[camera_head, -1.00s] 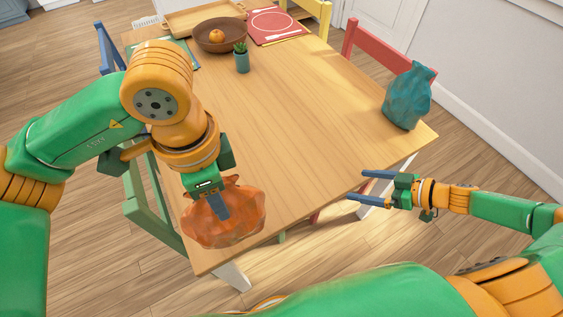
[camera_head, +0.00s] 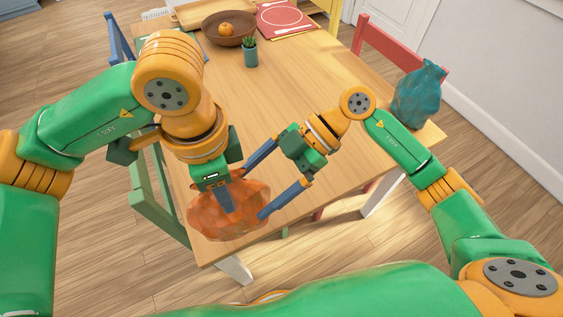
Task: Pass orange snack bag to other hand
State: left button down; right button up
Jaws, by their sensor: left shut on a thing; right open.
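The orange snack bag (camera_head: 241,218) is a crumpled, see-through orange bag near the front left of the table, in the head view. My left gripper (camera_head: 226,203) is shut on its upper part from above. My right gripper (camera_head: 262,184) comes in from the right with its jaws open. One of its fingers reaches the bag's right edge and the other is above and behind the bag's top. I cannot tell whether either finger touches the bag.
The wooden table (camera_head: 315,110) is mostly clear in the middle. A teal bag (camera_head: 417,95) stands at its right corner. A small potted plant (camera_head: 250,53), a brown bowl (camera_head: 229,31) with an orange fruit, and a red placemat (camera_head: 286,19) are at the back.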

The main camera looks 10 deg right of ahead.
aim_at(238, 203)
pick_arm(q)
jog(key=shift+a, duration=0.1)
pick_arm(e)
jog(key=x, duration=0.5)
jog(key=shift+a+f, duration=0.1)
jog(key=shift+a, duration=0.1)
jog(key=c, duration=1.1)
pick_arm(q)
jog(key=c, duration=0.9)
grip_release()
pick_arm(e)
jog(key=shift+c, duration=1.4)
pick_arm(q)
jog(key=o, duration=0.5)
jog(key=shift+o, duration=0.2)
jog(key=shift+r, duration=0.1)
